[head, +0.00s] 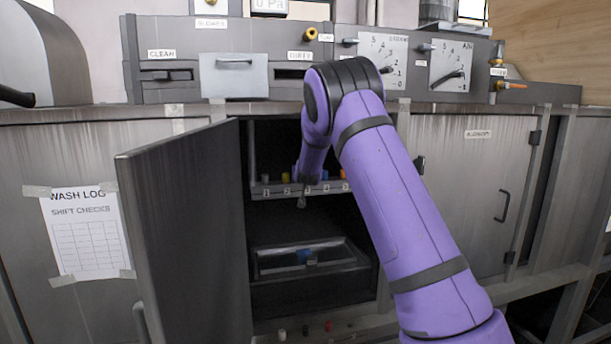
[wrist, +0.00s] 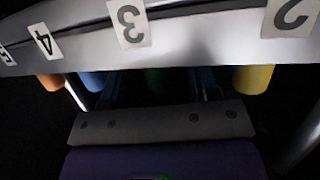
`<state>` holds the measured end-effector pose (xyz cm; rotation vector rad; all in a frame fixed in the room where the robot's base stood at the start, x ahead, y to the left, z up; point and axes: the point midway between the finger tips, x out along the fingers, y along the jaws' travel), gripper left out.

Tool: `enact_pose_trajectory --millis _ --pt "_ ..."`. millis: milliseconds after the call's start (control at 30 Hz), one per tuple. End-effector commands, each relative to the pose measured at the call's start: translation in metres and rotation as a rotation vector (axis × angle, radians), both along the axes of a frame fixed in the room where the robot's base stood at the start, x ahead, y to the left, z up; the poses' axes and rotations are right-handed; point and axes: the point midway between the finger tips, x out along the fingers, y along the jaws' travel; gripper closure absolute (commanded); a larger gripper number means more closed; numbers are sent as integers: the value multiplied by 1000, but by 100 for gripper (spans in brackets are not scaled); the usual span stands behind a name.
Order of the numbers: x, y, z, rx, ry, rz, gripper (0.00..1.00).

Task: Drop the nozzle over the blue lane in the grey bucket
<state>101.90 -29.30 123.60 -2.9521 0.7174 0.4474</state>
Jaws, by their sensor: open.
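My gripper (head: 301,201) is inside the open cabinet, at the front of the numbered rail (head: 257,191). In the wrist view my gripper (wrist: 153,88) is open, with its dark fingers reaching under the rail (wrist: 205,33) on either side of a dim green piece (wrist: 153,78) at label 3. I cannot tell whether they touch it. A blue piece (wrist: 92,80) is at label 4. A grey open-topped bin (head: 310,293) is below the rail, with something blue (head: 304,257) and a small pale part inside. I cannot make out which piece is the nozzle.
A yellow piece (wrist: 253,79) and an orange piece (wrist: 49,81) flank the middle ones. The open cabinet door (head: 190,240) stands left of the opening. Several small coloured parts (head: 305,329) are on the ledge below the bin. The cabinet interior is dark.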

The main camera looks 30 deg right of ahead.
Motion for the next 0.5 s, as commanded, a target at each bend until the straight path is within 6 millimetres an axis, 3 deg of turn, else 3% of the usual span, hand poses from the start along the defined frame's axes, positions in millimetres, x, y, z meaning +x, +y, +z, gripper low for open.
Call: enact_pose_trajectory --millis 300,500 --pt "2 -1 0 0 0 0 47" --pt "1 -1 0 0 -1 0 93"
